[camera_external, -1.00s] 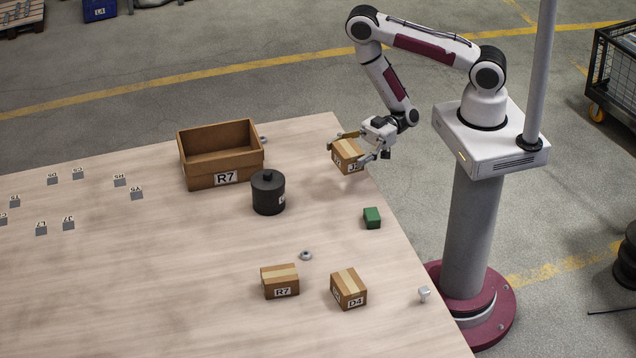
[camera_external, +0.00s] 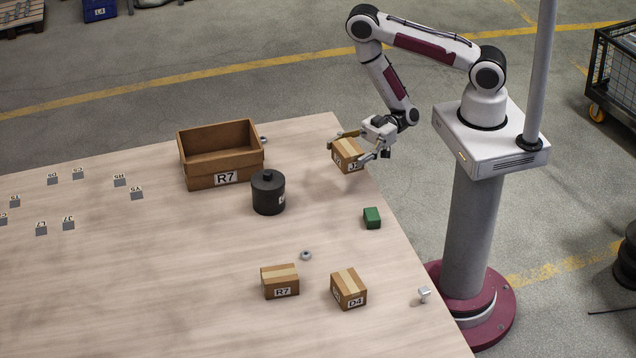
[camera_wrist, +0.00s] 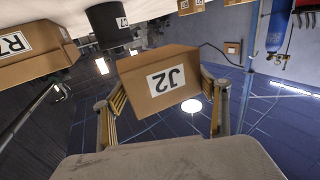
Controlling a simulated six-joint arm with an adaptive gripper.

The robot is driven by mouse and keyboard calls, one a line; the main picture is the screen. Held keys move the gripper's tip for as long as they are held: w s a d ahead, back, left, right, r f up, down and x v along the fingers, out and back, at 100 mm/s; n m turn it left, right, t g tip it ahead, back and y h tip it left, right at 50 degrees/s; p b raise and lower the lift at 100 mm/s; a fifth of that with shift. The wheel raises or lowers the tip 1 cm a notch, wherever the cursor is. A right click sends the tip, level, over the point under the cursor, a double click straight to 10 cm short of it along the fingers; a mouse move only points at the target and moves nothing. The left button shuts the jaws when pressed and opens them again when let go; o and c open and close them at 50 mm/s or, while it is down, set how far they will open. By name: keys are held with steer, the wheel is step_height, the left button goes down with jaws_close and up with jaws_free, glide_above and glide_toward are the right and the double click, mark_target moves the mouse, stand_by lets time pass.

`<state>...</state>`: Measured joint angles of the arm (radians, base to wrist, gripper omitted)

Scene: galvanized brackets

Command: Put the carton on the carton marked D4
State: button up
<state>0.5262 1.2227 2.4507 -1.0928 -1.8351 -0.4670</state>
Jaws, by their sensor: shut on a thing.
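My gripper (camera_external: 359,148) is shut on a brown carton (camera_external: 347,154) and holds it near the table's right edge, tilted. In the wrist view the held carton (camera_wrist: 158,80) sits between the two fingers and its white label reads J2, upside down. The carton marked D4 (camera_external: 348,289) stands on the table at the front right, with a pale tape strip along its top. My gripper is well behind it in the external view. Whether the held carton touches the table cannot be told for certain.
A carton marked R7 (camera_external: 280,281) stands left of the D4 carton. A black canister (camera_external: 268,193), an open brown box marked R7 (camera_external: 222,178), a green block (camera_external: 372,218), a nut (camera_external: 306,255) and a small white piece (camera_external: 424,294) are on the table. Small tags stand left.

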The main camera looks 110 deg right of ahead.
steer(key=a+n+g+y, duration=0.2)
steer(key=a+y, duration=0.1)
steer(key=a, duration=0.4)
step_height(320, 180, up, 6)
steer(key=n+g+y, duration=0.5)
steer(key=n+g, duration=0.1)
steer(key=g, duration=0.1)
glide_above(348, 281)
steer(key=shift+r, duration=0.2)
steer(key=shift+s+f, duration=0.1)
steer(key=shift+f, duration=3.05)
steer(key=shift+f, duration=0.1)
steer(key=shift+f, duration=1.75)
